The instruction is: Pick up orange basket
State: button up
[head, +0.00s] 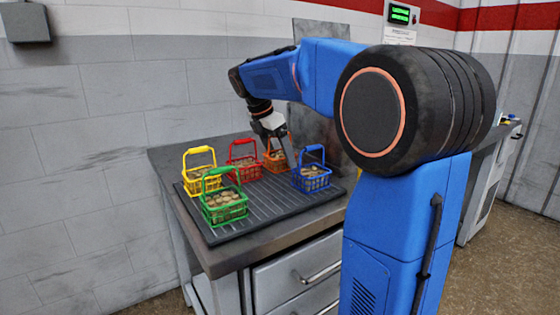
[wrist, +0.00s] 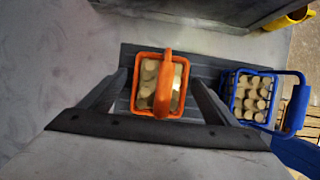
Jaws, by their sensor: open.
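The orange basket (head: 274,165) stands on the dark ribbed tray at the back of the bench and holds several round tan pieces. In the wrist view the orange basket (wrist: 141,107) lies centred between my fingers, its handle arching up the middle. My gripper (wrist: 159,78) is open, with one finger on either side of the basket and visible gaps to it. In the head view my gripper (head: 279,140) points down over the basket and hides part of it. I cannot tell how far the fingertips are above the tray.
A blue basket (head: 313,182) stands close to the right; it also shows in the wrist view (wrist: 238,104). Red (head: 245,170), yellow (head: 196,186) and green (head: 224,212) baskets share the ribbed tray (head: 266,214). A wall (head: 110,130) runs behind the bench.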

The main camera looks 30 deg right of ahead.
jog(key=shift+f, duration=0.1)
jog(key=shift+d, duration=0.1)
jog(key=c, duration=1.6)
